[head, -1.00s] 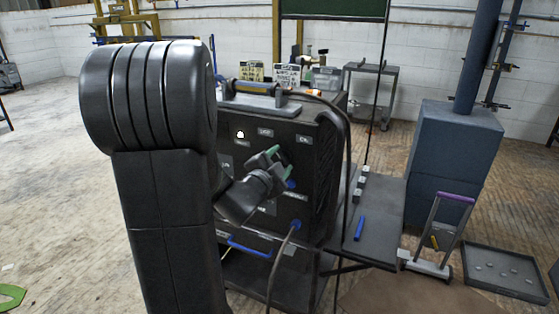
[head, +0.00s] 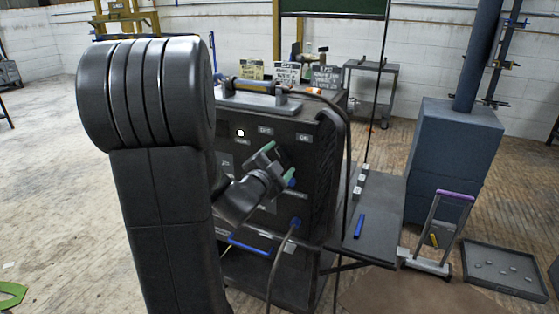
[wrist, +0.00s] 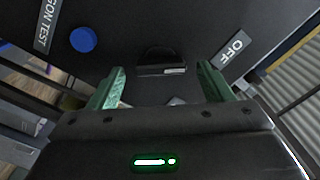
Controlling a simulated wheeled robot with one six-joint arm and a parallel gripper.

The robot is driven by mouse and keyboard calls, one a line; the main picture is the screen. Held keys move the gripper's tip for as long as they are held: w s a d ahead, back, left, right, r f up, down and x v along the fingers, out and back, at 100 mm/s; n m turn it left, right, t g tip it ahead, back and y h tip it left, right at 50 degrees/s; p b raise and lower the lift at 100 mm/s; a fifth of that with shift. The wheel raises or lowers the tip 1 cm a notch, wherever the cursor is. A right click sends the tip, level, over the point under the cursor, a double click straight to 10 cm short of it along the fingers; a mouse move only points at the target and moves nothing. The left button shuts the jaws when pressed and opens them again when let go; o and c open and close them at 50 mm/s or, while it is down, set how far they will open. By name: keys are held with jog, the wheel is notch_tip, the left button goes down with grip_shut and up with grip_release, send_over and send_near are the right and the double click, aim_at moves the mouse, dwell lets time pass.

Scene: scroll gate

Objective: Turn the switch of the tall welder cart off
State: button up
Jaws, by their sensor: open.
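The tall welder cart (head: 330,180) is a dark cabinet with a labelled front panel, standing at the middle of the head view. My gripper (head: 278,161) is in front of this panel, its green-lined fingers spread. In the wrist view my gripper (wrist: 160,85) is open and empty. A dark switch (wrist: 161,62) with a pale mark at its lower edge lies on the panel ahead, between the fingers in the picture. I see no contact with it. An OFF label (wrist: 237,55) is right of the switch. My arm hides the panel's left part in the head view.
A blue round knob (wrist: 83,39) is near the left finger, beside a TEST label (wrist: 46,24). A cable hangs from the cart's lower front. A side shelf (head: 375,235) with a blue bar (head: 359,226) adjoins the cart on the right. Open floor lies left.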

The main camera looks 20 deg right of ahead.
jog(key=v, duration=1.3)
jog(key=shift+p, duration=0.45)
jog(key=b+x, duration=0.1)
jog(key=x, duration=1.3)
jog(key=shift+s+a, duration=0.1)
jog(key=shift+a, duration=0.05)
